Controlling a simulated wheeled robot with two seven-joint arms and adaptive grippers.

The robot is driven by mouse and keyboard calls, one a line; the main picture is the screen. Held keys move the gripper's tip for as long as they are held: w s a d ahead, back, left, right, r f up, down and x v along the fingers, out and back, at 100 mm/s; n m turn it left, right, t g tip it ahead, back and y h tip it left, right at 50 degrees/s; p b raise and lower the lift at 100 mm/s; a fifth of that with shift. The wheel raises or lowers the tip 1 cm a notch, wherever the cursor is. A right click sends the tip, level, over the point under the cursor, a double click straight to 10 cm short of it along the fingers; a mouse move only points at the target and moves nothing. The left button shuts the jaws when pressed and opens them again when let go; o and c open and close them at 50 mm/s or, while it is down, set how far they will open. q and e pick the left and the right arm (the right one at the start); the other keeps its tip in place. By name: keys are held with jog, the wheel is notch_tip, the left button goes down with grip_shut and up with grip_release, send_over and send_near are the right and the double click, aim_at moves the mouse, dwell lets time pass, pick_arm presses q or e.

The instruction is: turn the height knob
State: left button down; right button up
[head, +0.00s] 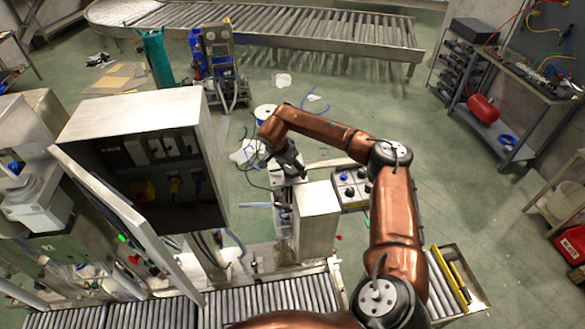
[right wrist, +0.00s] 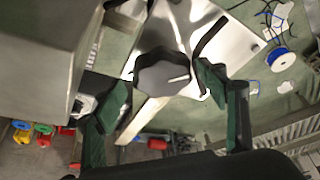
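A dark, lobed knob (right wrist: 163,73) with a short white pointer mark sits on a shiny metal plate (right wrist: 196,25) in the right wrist view. My right gripper (right wrist: 164,84) is open, its two green fingers to the left and right of the knob. A gap shows between each finger and the knob in that view; how far they are in depth I cannot tell. In the head view my right gripper (head: 290,163) points down at a metal-topped unit, and it hides the knob there. My left gripper is not in view.
A steel box (head: 316,215) stands close beside the right gripper. A small panel with knobs (head: 350,189) is to its right. An open cabinet (head: 145,150) stands on the left. A roller conveyor (head: 270,298) runs along the front. A blue-and-white spool (right wrist: 281,60) lies on the floor.

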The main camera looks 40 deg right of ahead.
jog(key=shift+w+a+f, duration=0.1)
jog(key=shift+w+f, duration=0.05)
jog(key=shift+w, duration=0.2)
jog(key=c, duration=0.3)
jog(key=shift+s, duration=0.25)
jog(key=c, duration=0.6)
jog(key=shift+d, duration=0.25)
jog(key=shift+c, duration=0.6)
jog(key=shift+a, duration=0.15)
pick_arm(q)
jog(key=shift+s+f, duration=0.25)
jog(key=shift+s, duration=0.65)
pick_arm(e)
jog(key=shift+w, duration=0.1)
jog(key=m+g+b, duration=0.1)
jog(key=m, duration=0.1)
jog(key=shift+m, duration=0.4)
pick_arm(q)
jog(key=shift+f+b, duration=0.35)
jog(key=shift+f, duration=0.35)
pick_arm(e)
jog(key=shift+w+m+g, duration=0.1)
jog(key=shift+m+g, duration=0.6)
jog(key=shift+m, duration=0.8)
